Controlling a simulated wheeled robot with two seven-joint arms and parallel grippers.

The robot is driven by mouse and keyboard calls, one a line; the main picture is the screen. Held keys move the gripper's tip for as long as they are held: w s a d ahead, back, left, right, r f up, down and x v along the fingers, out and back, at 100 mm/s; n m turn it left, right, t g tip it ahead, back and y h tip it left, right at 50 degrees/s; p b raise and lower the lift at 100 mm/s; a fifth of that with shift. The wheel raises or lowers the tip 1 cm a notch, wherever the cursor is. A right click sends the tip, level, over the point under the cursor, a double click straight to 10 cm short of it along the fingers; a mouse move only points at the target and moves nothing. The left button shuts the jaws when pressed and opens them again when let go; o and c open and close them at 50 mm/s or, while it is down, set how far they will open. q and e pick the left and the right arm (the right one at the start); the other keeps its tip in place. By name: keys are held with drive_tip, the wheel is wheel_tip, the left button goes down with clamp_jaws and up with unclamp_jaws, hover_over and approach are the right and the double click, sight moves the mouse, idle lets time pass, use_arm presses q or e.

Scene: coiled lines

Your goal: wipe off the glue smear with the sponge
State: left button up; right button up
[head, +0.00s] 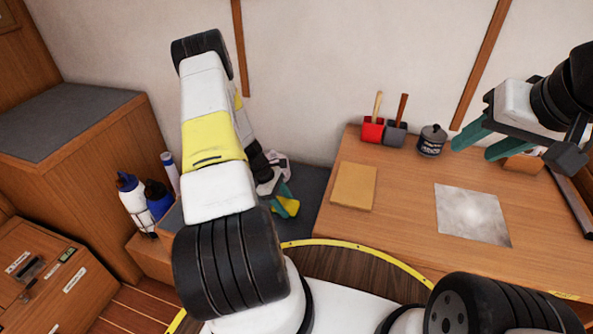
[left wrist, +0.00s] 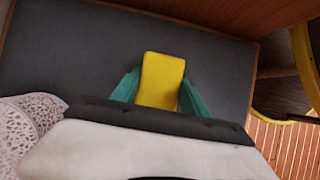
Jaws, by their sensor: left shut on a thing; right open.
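The yellow sponge (head: 292,206) is between the teal fingers of my left gripper (head: 281,195), low over a dark grey surface left of the wooden table. The left wrist view shows the sponge (left wrist: 161,75) held between both fingers, with the grey surface below it. A pale, cloudy square patch (head: 472,215) lies flat on the table; it looks like the glue smear, though I cannot tell whether it is a plate with glue on it. My right gripper (head: 484,142) is open and empty above the table's back right, behind the patch.
On the wooden table (head: 400,225) are a tan square pad (head: 354,186), a red holder (head: 373,130) and a grey holder (head: 395,134) with handles, and a dark jar (head: 432,141). Bottles (head: 133,195) stand at left. Pale lacy cloth (left wrist: 30,125) lies near my left gripper.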

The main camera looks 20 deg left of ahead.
use_arm(q)
drive_tip(key=shift+w+r, duration=0.1)
drive_tip(key=shift+r, duration=2.55)
